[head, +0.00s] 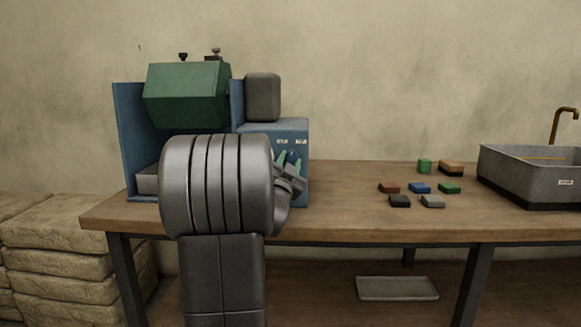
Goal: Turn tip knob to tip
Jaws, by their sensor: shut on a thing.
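The blue sheet-roll machine (125,125) stands on the left part of the bench, with a green box-like head (187,95) at its top. The blue control panel (300,131) on its right side carries two small pale labels, too small to read for sure. A dark blue knob (292,156) sits below the labels. My gripper (290,159), with green fingertips, is at the panel and shut on this knob. My arm hides the lower front of the machine and part of the panel, so the knob's pointer cannot be made out.
Several small coloured blocks (419,187) lie on the wooden bench (340,210) to the right. A grey sink (530,175) with a brown tap stands at the far right. Stacked sacks (55,240) are at the left; a tray (397,288) lies below the bench.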

